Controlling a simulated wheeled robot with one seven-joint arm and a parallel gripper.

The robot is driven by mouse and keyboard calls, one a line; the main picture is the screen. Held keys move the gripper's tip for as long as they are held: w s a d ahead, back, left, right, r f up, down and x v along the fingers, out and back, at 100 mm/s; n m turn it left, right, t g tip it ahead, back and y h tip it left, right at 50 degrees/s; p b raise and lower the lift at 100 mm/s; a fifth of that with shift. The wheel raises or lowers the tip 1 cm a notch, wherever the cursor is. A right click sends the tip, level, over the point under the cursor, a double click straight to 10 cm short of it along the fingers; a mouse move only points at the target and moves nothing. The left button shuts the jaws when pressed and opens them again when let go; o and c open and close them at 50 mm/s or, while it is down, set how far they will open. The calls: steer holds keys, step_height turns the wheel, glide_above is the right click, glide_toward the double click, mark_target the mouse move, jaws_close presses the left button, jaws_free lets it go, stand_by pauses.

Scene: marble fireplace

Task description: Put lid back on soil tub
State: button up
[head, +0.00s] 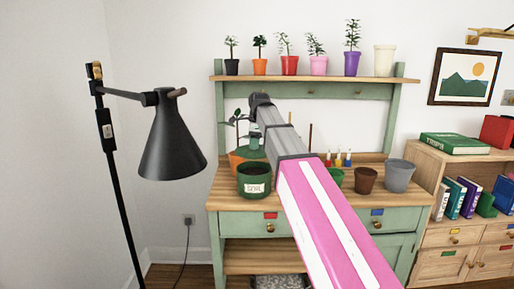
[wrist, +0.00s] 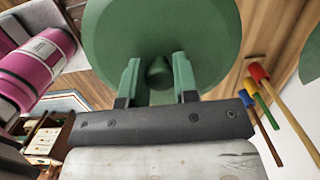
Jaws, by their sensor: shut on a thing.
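The soil tub (head: 254,182) is a dark green pot with a white label, upright on the wooden bench top, left of its middle. The lid (wrist: 160,28) is a round green disc with a small knob, filling the top middle of the wrist view. My gripper (wrist: 157,76) is shut on the knob, one green finger on each side. In the head view the lid (head: 254,154) shows small, just above and behind the tub's rim, below the end of my arm. I cannot tell its exact gap from the rim.
An orange pot (head: 238,160) with a plant stands behind the tub. Coloured-handled tools (head: 338,160), a brown pot (head: 366,180) and a grey pot (head: 399,176) stand to the right. A black lamp (head: 172,140) stands at left. Potted plants line the upper shelf (head: 390,79).

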step_height(320, 180, down, 6)
steer(key=shift+f, duration=0.2)
stand_by(0.7)
steer(key=shift+f, duration=0.15)
stand_by(1.7)
steer(key=o, duration=1.5)
steer(key=shift+r, duration=3.55)
